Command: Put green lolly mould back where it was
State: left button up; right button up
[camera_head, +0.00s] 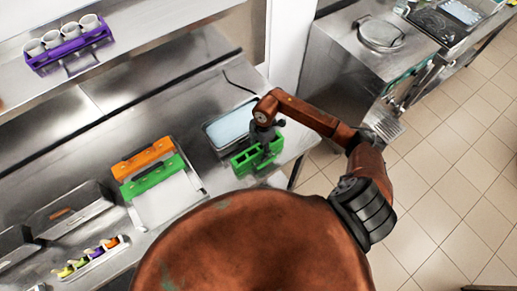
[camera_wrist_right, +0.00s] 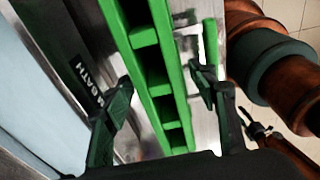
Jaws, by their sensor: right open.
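The green lolly mould (camera_head: 243,163), a block with several square openings, stands on the steel counter near its right end, just in front of the bath. My right gripper (camera_head: 267,143) is above it and hides part of it. In the right wrist view the mould (camera_wrist_right: 160,75) runs between the open fingers of my right gripper (camera_wrist_right: 165,110). A gap shows beside the right finger; contact at the left finger cannot be told. A thin green strip (camera_wrist_right: 210,42) shows right of the mould. My left gripper is not in view.
The bath (camera_head: 230,126) with pale blue contents stands right behind the mould. A green bar (camera_head: 154,174) and an orange bar (camera_head: 145,157) lie left, by a white tray (camera_head: 168,203). A purple rack (camera_head: 70,44) of white cups is on the upper shelf. Floor is open at right.

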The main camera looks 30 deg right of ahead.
jog(key=shift+r, duration=0.1)
notch_tip(320, 180, up, 12)
jog(key=d+b, duration=0.1)
jog(key=b, duration=0.1)
jog(key=shift+d+b, duration=0.2)
jog(key=shift+b, duration=0.1)
dwell(0.5)
jog(key=shift+d, duration=0.1)
dwell(0.6)
